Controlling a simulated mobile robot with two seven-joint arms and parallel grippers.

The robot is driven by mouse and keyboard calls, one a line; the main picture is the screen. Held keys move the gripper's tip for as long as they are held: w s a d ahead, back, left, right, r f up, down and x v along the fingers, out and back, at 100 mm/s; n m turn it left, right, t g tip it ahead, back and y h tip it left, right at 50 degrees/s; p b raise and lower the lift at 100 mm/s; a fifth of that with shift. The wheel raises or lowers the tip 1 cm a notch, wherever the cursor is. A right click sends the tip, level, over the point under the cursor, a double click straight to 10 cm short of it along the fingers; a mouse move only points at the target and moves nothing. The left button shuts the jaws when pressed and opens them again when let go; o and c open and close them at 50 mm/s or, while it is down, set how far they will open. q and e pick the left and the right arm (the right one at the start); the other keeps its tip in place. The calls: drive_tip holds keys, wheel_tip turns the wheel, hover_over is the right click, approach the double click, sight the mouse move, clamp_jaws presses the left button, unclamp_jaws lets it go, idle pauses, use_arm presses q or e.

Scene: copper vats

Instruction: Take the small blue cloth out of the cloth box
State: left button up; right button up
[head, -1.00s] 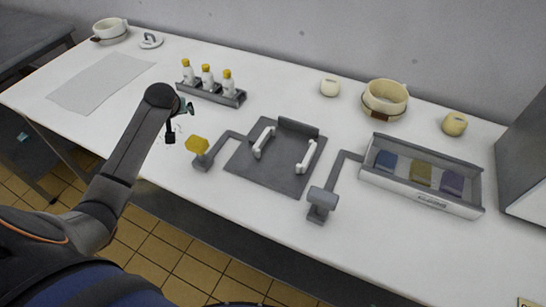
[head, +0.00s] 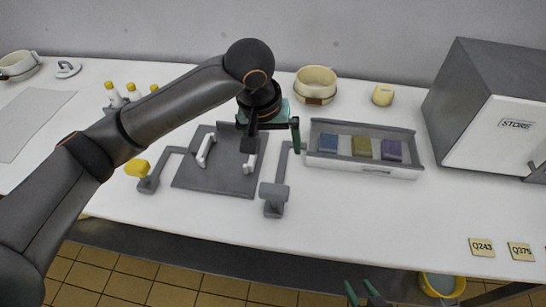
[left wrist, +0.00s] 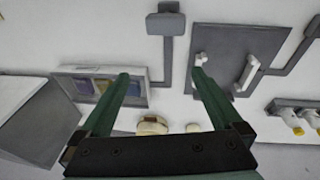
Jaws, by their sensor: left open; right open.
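The cloth box (head: 362,172) is a light grey open tray on the white table, right of centre in the head view. The small blue cloth (head: 329,143) lies in its left part. A yellow cloth (head: 362,147) and a purple cloth (head: 391,150) lie beside it. My left gripper (head: 272,145) is open and empty, above the table to the left of the box. In the left wrist view its fingers (left wrist: 160,77) are apart, and one partly covers the cloth box (left wrist: 112,101). My right gripper (head: 365,293) is open and empty at the bottom edge, in front of the table.
A grey plate (head: 215,178) with white handles is left of the box. A grey post (head: 274,198) with a bent arm stands between them. A cream pot (head: 315,85) and a small cream jar (head: 383,95) are behind. A grey cabinet (head: 490,110) stands right. The table before the box is clear.

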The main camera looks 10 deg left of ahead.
sight(274, 189)
use_arm(q)
drive_tip(key=shift+m+g+y, duration=0.4)
drive_tip(key=shift+y, duration=0.3)
drive_tip(key=f, duration=0.4)
drive_tip(key=s+f, duration=0.1)
drive_tip(key=f, duration=0.3)
drive_tip(key=s+f, duration=0.1)
drive_tip(key=f, duration=0.3)
drive_tip(key=shift+s+d, duration=0.15)
drive_tip(key=shift+d, duration=0.1)
drive_tip(key=shift+c, duration=0.4)
drive_tip(key=c, duration=1)
